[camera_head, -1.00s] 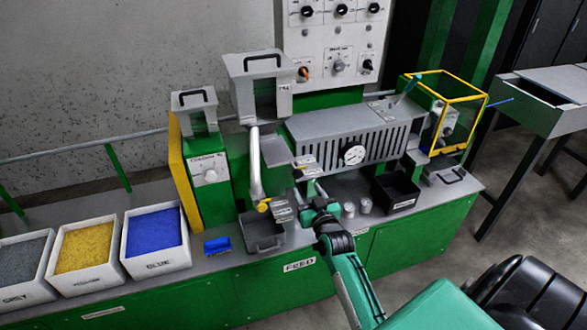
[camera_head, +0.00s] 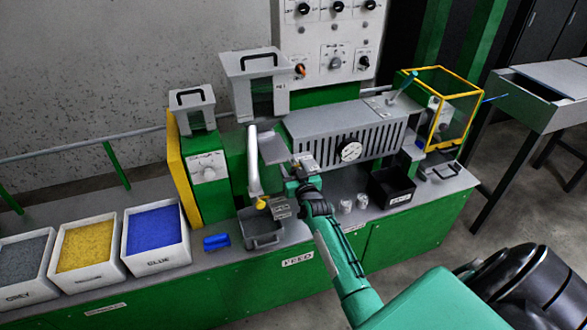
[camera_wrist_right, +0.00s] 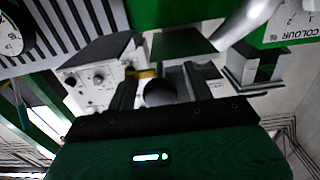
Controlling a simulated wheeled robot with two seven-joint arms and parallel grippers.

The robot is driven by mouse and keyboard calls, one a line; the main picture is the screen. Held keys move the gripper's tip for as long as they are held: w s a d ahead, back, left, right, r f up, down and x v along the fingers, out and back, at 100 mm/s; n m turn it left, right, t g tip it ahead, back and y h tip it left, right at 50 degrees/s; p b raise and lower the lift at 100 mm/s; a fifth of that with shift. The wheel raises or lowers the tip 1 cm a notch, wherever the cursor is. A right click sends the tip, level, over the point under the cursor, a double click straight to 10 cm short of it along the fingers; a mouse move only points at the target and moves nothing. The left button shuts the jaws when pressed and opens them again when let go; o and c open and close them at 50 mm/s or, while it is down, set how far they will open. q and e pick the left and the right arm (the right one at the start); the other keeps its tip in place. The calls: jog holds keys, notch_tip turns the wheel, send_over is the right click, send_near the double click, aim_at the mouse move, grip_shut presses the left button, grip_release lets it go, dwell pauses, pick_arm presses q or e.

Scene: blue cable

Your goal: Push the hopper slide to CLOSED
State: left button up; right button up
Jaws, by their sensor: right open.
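The large grey hopper (camera_head: 255,77) with a black handle and dark window stands at the back of the green machine. A grey sloping plate (camera_head: 273,148) shows below it. I cannot tell for sure which part is the slide. Small label plates (camera_head: 281,206) sit beside the yellow-tipped end (camera_head: 261,203) of a pale pipe; their words are too small to read. My right gripper (camera_head: 303,165) is in front of the machine, right of the pipe. In the wrist view my right gripper (camera_wrist_right: 160,88) is open, with a dark round part and a yellow piece seen between its fingers. My left gripper is out of view.
A grey tray (camera_head: 262,240) stands below the pipe end, with a blue block (camera_head: 216,242) to its left. White bins of grey, yellow and blue granules (camera_head: 154,236) line the left. A slotted barrel with a gauge (camera_head: 349,152) and a black bin (camera_head: 393,187) lie right.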

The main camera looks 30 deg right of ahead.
aim_at(289, 159)
grip_shut()
jog(key=b+x, duration=0.3)
jog(key=x, duration=0.2)
jog(key=shift+w+f, duration=0.15)
jog(key=shift+w, duration=0.4)
jog(key=shift+w+d, duration=0.1)
jog(key=shift+r, duration=0.3)
